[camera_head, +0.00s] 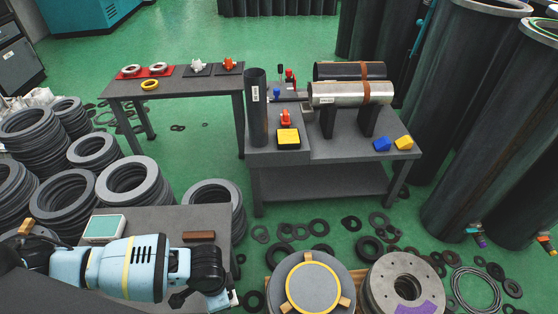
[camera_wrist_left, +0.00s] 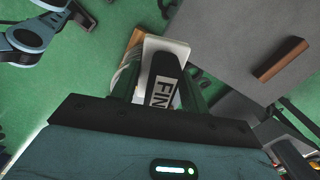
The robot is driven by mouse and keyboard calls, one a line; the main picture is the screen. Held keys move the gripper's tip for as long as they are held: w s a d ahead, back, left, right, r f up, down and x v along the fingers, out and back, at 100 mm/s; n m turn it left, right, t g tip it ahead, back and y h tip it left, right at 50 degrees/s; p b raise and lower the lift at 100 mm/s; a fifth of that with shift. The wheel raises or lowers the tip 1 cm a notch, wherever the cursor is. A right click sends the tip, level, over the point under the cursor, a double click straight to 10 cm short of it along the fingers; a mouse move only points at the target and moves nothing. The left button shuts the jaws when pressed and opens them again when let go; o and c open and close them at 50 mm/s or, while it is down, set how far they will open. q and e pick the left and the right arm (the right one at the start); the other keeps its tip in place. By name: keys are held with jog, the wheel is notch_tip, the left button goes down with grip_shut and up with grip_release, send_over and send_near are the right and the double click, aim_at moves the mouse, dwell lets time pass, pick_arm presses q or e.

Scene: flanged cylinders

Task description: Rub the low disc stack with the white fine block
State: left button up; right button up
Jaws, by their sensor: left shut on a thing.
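My left gripper (camera_head: 222,299) is at the bottom of the head view, by the front right of the near table. In the wrist view, the left gripper (camera_wrist_left: 160,88) is shut on a white block (camera_wrist_left: 178,47) with a black band lettered "FIN"; a white sliver of the block (camera_head: 234,298) shows in the head view. Two disc stacks stand to the right: one with a yellow ring and wooden chocks (camera_head: 290,266), one bare grey with a purple patch (camera_head: 380,287). The block is left of both, apart from them in the head view. My right gripper is not in view.
The near table (camera_head: 150,219) holds a brown block (camera_head: 199,236) and a pale device with a screen (camera_head: 104,228). Stacked dark rings (camera_head: 134,181) crowd the left. Loose rings (camera_head: 321,227) lie on the green floor. A grey workbench (camera_head: 330,148) stands behind.

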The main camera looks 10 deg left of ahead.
pick_arm(q)
jog(key=w+r+n, duration=0.3)
jog(key=w+r, duration=0.1)
jog(key=r, duration=0.6)
jog(key=w+r+n, duration=0.4)
jog(key=w+r, duration=0.1)
jog(key=r, duration=0.5)
jog(key=w+r+n, duration=0.4)
jog(key=r, duration=0.6)
jog(key=shift+w+r, duration=0.15)
jog(key=shift+w, duration=0.15)
jog(key=shift+d, duration=0.1)
